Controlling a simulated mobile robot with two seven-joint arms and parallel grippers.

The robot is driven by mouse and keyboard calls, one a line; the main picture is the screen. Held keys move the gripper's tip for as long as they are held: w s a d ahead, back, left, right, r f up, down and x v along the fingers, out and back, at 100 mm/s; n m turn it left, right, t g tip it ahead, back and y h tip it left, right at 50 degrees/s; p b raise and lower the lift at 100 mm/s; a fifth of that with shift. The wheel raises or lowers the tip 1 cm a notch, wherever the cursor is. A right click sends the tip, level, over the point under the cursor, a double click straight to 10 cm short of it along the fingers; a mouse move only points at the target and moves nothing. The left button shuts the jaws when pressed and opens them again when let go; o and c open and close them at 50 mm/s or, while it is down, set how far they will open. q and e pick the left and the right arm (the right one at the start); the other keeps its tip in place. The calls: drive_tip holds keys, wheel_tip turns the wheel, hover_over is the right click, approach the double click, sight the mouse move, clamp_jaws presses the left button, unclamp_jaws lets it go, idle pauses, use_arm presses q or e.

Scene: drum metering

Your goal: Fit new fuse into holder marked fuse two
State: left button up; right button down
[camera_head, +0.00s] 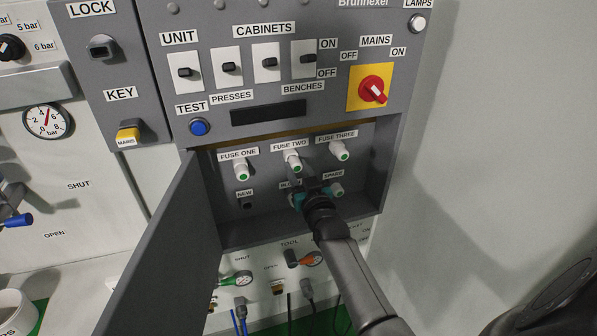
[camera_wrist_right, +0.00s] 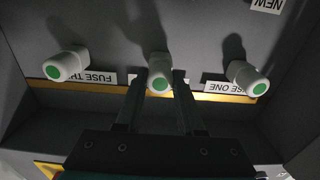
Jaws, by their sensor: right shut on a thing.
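A white fuse with a green end (camera_head: 292,158) sits at the holder marked FUSE TWO, in the middle of the upper row in the open cabinet. My right gripper (camera_head: 296,174) reaches up to it from below and is shut on it. In the right wrist view, the two fingers stand either side of this fuse (camera_wrist_right: 159,80). I cannot tell how deep it sits. The NEW position (camera_head: 246,203) at lower left shows a dark, empty hole. My left gripper is not in view.
Similar fuses sit at FUSE ONE (camera_head: 241,169) and FUSE THREE (camera_head: 340,150), close on either side. A spare fuse (camera_head: 337,189) is beside my right wrist. The open cabinet door (camera_head: 165,245) stands out at left. A red MAINS switch (camera_head: 372,90) is above right.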

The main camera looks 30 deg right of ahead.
drive_tip(key=shift+w+d, duration=0.1)
drive_tip(key=shift+w, duration=0.3)
drive_tip(key=shift+c, duration=2.2)
unclamp_jaws()
drive_tip(key=v, duration=1.5)
drive_tip(key=shift+p, duration=0.4)
drive_tip(key=shift+s, duration=0.15)
